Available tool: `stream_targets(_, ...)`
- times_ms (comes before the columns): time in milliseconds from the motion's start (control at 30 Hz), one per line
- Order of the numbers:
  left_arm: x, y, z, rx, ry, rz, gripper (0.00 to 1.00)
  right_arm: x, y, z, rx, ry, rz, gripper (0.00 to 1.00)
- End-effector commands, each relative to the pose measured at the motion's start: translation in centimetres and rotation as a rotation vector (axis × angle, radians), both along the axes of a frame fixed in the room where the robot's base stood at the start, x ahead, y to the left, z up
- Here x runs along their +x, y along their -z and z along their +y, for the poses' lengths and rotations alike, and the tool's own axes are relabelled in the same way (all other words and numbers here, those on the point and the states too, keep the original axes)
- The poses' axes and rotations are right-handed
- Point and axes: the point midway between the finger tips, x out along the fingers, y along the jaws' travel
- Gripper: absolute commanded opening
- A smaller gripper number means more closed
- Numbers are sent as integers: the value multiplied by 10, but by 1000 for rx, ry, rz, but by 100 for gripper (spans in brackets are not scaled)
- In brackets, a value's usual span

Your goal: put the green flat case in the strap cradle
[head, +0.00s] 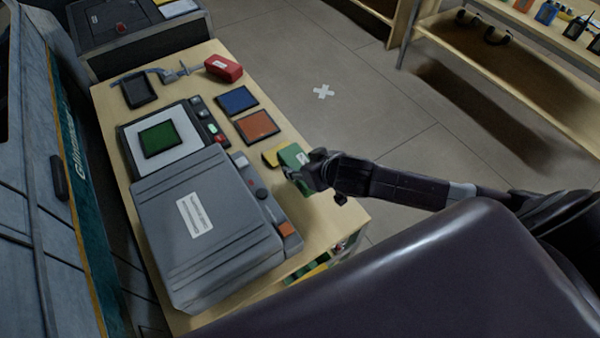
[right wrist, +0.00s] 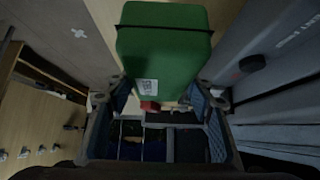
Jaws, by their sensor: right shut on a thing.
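A green flat case (head: 292,157) with a white label is at the right edge of the wooden table. My right gripper (head: 306,172) is shut on it, coming in from the right. In the right wrist view the green case (right wrist: 165,55) stands out between the fingertips, with a thin dark band across its far part. I cannot surely pick out the strap cradle. A yellow piece (head: 270,156) shows just left of the held case, partly hidden by it. My left gripper is not in view.
A big grey hinged case (head: 205,235) fills the table's near part. Behind it, a green square (head: 158,138) lies on a white panel. Blue (head: 237,100) and orange (head: 257,126) flat squares, a red box (head: 223,68) and a dark pad (head: 139,91) lie farther back. Open floor lies right of the table.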

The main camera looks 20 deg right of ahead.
Motion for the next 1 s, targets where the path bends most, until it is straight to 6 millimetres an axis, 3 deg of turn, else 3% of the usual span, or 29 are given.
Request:
stream_targets(433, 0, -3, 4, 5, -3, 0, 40, 1, 49, 0, 0, 1, -1, 8)
stream_targets(867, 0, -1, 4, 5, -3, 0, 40, 1, 57, 0, 2, 0, -3, 8)
stream_targets(900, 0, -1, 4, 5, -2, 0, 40, 0, 57, 0, 0, 0, 0, 52)
stream_targets(1000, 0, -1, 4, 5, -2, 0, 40, 0, 57, 0, 0, 0, 0, 63)
